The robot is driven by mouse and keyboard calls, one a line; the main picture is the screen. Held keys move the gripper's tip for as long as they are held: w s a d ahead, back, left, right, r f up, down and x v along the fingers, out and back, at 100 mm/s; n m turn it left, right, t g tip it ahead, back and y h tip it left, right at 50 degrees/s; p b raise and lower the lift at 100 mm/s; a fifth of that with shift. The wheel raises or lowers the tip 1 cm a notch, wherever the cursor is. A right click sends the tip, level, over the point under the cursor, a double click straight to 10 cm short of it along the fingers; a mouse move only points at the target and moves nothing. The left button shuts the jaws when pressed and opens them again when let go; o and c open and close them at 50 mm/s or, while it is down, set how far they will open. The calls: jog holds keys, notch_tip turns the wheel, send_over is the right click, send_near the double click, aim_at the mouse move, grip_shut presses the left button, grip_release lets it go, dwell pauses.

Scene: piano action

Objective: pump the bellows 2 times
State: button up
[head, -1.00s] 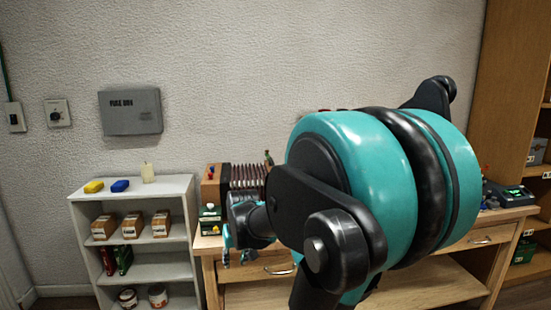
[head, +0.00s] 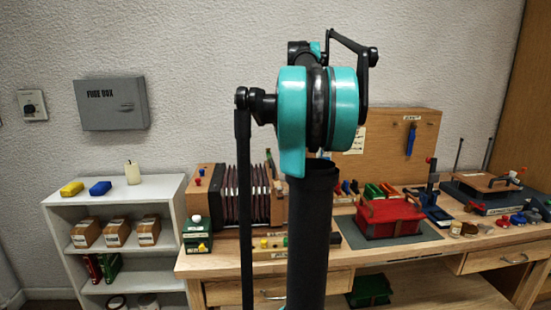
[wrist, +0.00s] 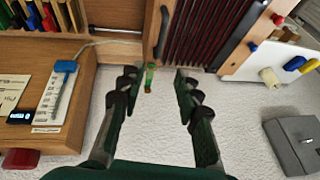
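The bellows (head: 240,195) has dark red pleats between wooden end boards and stands on the bench in the head view. In the wrist view its pleats (wrist: 208,32) are at the top, right of centre. A dark bar handle (wrist: 162,32) runs along its near end board. My gripper (wrist: 156,82) is open and empty in the wrist view, its fingers apart below the handle. A small green item (wrist: 150,74) shows between the fingertips. I cannot tell its depth or any contact. In the head view my arm hides the gripper.
A red box (head: 390,217) on a dark mat stands right of my arm. A green box (head: 197,235) stands at the bench's left end. A white shelf (head: 160,190) is beside the bench. A grey fuse box (head: 112,104) hangs on the wall.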

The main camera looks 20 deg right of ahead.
jog(key=x, duration=1.6)
jog(key=shift+f, duration=0.3)
grip_shut()
